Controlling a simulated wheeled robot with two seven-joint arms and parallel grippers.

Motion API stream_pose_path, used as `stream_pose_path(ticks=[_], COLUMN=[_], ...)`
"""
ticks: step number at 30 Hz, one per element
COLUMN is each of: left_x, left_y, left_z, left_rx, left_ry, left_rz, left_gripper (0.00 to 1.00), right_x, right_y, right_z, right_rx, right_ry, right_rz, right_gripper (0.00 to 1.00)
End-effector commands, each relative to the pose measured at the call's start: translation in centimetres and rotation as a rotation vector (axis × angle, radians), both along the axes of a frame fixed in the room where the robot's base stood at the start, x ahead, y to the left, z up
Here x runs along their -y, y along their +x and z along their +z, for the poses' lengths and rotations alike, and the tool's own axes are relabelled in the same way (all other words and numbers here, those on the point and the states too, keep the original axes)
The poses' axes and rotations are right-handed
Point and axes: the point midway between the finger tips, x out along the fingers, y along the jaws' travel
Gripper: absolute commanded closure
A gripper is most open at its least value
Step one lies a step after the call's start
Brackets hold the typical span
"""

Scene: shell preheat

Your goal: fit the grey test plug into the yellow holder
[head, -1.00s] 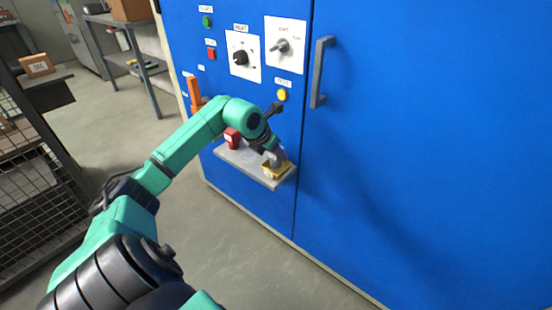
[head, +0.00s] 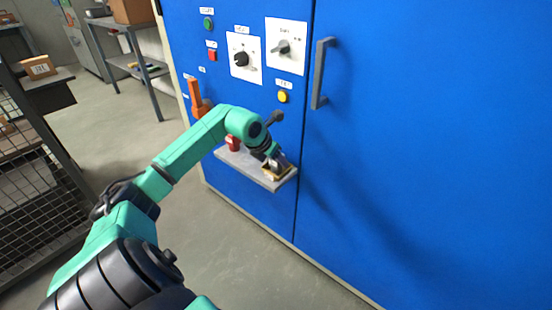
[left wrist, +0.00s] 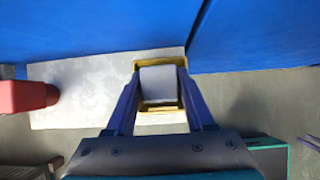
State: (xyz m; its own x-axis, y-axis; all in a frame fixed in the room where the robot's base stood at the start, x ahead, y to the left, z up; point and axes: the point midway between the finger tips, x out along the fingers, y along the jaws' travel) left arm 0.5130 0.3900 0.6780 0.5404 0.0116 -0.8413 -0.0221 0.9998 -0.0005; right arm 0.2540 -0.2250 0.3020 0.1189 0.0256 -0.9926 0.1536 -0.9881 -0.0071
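The yellow holder (head: 284,176) stands at the right end of the grey shelf on the blue cabinet. In the left wrist view its rim (left wrist: 158,60) surrounds the grey test plug (left wrist: 158,82). The plug appears to sit inside the holder; how deep it sits I cannot tell. My left gripper (head: 278,165) is right over the holder. In the left wrist view its two fingers (left wrist: 159,76) stand apart on either side of the plug, with yellow rim showing between, so it looks open. In the head view the gripper mostly hides the plug. My right gripper is not in view.
The blue cabinet (head: 420,130) rises behind, with an orange lever (head: 195,95), knobs, a yellow button (head: 283,97) and a door handle (head: 320,75). A wire cage (head: 35,190) stands at the left.

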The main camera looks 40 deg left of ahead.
Motion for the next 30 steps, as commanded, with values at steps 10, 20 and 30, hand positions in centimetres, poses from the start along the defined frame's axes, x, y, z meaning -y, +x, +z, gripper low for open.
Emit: stream_pose_path(ticks=[10,20,30], left_x=[-0.1,0.2,0.1], left_y=[-1.6,-5.7,-6.5], left_z=[3.3,9.6,10.8], left_rx=[0.000,0.001,0.000], left_ry=[0.008,0.000,0.000], left_rz=[-0.001,-0.001,0.000], left_gripper=[0.23,0.23,0.23], right_x=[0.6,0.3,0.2], right_y=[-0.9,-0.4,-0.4], right_z=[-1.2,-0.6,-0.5], right_rx=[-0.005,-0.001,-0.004], right_ry=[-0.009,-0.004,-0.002], right_rz=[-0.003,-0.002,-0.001], right_gripper=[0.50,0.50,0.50])
